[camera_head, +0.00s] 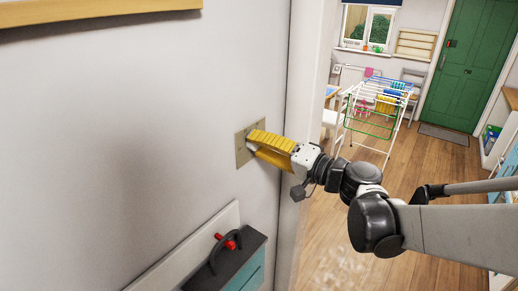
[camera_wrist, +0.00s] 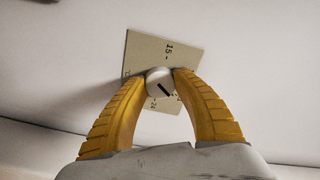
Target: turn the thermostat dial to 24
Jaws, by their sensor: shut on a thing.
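A beige thermostat plate (camera_head: 241,154) is fixed to the white wall, and it shows tilted in the wrist view (camera_wrist: 150,48). A round whitish dial (camera_wrist: 157,77) with a black pointer line sits at its middle. The line runs slantwise between upper left and lower right in that picture. The marking 15 reads sideways above the dial, and 24 shows below it, close to the left finger. Other markings are partly hidden by the fingers. My gripper (camera_wrist: 162,79) has its yellow fingers shut on the dial, one on each side. In the head view, my gripper (camera_head: 252,146) covers most of the dial.
A dark-topped cabinet (camera_head: 238,262) with a red item (camera_head: 226,241) stands below the plate. A wall edge lies just right of it. Beyond are open wooden floor (camera_head: 345,235), a drying rack (camera_head: 375,110) with laundry and a green door (camera_head: 470,65). A wooden shelf (camera_head: 90,12) is at upper left.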

